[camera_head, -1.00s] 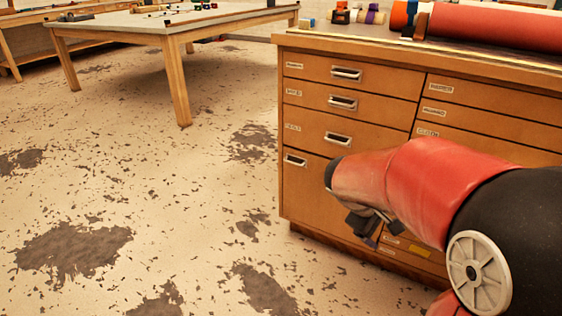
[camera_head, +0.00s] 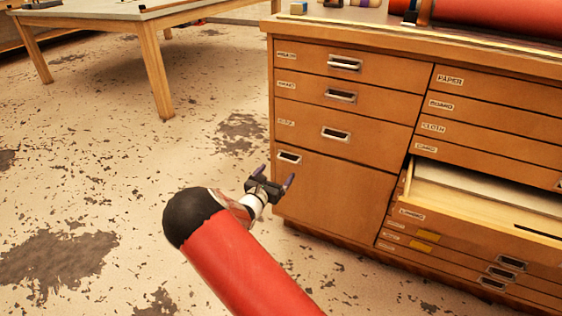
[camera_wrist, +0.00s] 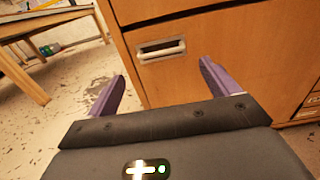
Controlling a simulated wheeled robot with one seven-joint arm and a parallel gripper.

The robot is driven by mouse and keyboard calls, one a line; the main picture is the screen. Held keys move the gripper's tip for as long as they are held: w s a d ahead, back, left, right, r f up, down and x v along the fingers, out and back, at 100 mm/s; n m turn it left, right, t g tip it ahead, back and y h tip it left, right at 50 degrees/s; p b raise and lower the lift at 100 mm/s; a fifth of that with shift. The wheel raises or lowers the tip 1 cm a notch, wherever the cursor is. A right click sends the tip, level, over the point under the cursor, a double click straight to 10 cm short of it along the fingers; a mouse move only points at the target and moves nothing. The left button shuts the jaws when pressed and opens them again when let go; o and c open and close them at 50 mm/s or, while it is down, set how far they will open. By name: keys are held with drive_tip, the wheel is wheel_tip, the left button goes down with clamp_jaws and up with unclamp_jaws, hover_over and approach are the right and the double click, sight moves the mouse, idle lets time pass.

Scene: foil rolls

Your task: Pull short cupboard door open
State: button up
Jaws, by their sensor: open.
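The short cupboard door (camera_head: 330,194) is the plain wooden panel at the lower left of the cabinet, below three drawers. It looks shut. Its recessed metal handle (camera_head: 289,157) is at its upper left corner. In the wrist view the handle (camera_wrist: 161,49) lies ahead, between and beyond the fingers. My gripper (camera_head: 274,180) is open and empty, in front of the door's left edge and a little below the handle. In the wrist view the purple fingers of my gripper (camera_wrist: 158,82) are spread wide and hold nothing. Whether a fingertip touches the door I cannot tell.
To the right, a shallow drawer (camera_head: 490,197) of the cabinet stands pulled out. Rolls, including a large red one (camera_head: 500,14), lie on the cabinet top. A wooden table (camera_head: 150,20) stands at the back left. The floor left of the cabinet is clear.

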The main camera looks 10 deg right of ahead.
sight(285, 163)
drive_tip(key=x, duration=0.7)
drive_tip(key=shift+d, duration=0.15)
drive_tip(key=shift+c, duration=0.5)
drive_tip(key=c, duration=0.9)
drive_tip(key=shift+s, duration=0.15)
drive_tip(key=shift+c, duration=0.8)
